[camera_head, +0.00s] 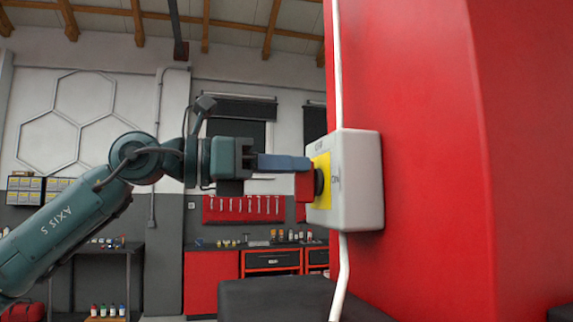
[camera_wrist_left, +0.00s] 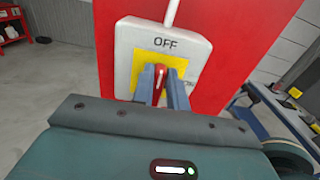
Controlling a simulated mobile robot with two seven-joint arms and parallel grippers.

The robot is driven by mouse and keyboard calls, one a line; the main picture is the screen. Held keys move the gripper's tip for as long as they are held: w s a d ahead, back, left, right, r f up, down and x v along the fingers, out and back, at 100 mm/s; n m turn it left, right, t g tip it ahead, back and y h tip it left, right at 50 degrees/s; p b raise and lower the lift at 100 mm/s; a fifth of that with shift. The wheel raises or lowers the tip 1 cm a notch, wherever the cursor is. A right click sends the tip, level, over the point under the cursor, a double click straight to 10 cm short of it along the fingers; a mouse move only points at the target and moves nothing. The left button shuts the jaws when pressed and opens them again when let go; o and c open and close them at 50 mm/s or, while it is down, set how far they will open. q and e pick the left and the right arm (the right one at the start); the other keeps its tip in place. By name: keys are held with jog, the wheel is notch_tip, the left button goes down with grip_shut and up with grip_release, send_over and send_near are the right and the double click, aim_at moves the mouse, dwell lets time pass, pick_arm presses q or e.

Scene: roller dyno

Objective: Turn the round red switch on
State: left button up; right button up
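The round red switch (camera_head: 304,187) sits on a yellow plate (camera_head: 322,170) on a pale grey box (camera_head: 358,180), fixed to a red wall or column. In the left wrist view, the switch (camera_wrist_left: 160,76) has its white mark roughly upright, towards the word OFF above it. A partly hidden ON label is on the right of the plate. My left gripper (camera_head: 301,164) reaches the switch from the left. In the left wrist view, its two blue-grey fingers (camera_wrist_left: 161,88) stand close on either side of the red handle and appear shut on it. My right gripper is not in view.
A white conduit (camera_head: 339,70) runs down the red column (camera_head: 420,80) to the box and on below it. A dark surface (camera_head: 280,300) lies below the gripper. Red tool cabinets (camera_head: 212,280) and a bench stand far behind.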

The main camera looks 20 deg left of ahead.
pick_arm(q)
grip_shut()
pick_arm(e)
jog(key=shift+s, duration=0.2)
